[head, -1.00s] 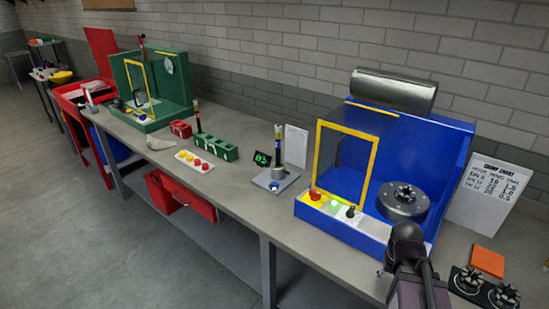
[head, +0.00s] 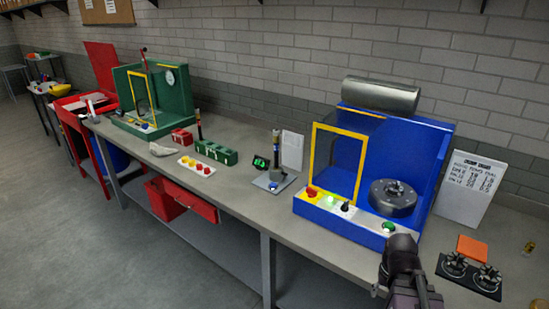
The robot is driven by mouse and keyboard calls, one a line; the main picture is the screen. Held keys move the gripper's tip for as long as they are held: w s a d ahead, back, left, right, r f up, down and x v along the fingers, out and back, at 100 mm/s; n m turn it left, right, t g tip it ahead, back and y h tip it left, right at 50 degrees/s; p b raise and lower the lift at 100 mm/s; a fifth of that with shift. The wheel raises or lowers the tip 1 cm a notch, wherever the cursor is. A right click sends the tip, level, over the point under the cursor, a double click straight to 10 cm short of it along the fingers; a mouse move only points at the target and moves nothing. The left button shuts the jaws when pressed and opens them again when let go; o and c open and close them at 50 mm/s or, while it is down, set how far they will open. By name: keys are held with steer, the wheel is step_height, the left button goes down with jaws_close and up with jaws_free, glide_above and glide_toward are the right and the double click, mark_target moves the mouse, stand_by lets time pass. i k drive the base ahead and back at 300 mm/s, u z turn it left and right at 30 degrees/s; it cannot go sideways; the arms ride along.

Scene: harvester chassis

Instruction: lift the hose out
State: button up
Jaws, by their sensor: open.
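Two dark upright hose-like pieces show. One, with a yellow band (head: 276,150), stands upright in a small grey stand (head: 270,183) in the middle of the bench. The other (head: 199,124) stands upright at the green block (head: 216,152) further left. The blue crimping machine (head: 335,219) has a yellow-framed guard and a round grey head (head: 394,203) with dark dies on top; I see no hose in the head. My gripper (head: 398,256) is the dark shape at the lower right, in front of the blue machine and apart from both hoses. Its fingers are hard to make out.
A green machine (head: 175,100) stands at the far left of the bench. A white tray with red and yellow knobs (head: 196,165) lies near an open red drawer (head: 190,201). Dark die sets (head: 470,274), an orange block (head: 471,246) and a chart (head: 470,190) are at right.

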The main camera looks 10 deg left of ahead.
mark_target(276, 132)
steer(key=z, duration=0.75)
steer(key=k, duration=0.1)
steer(key=u, duration=2.6)
steer(key=i, duration=0.85)
steer(key=z, duration=0.6)
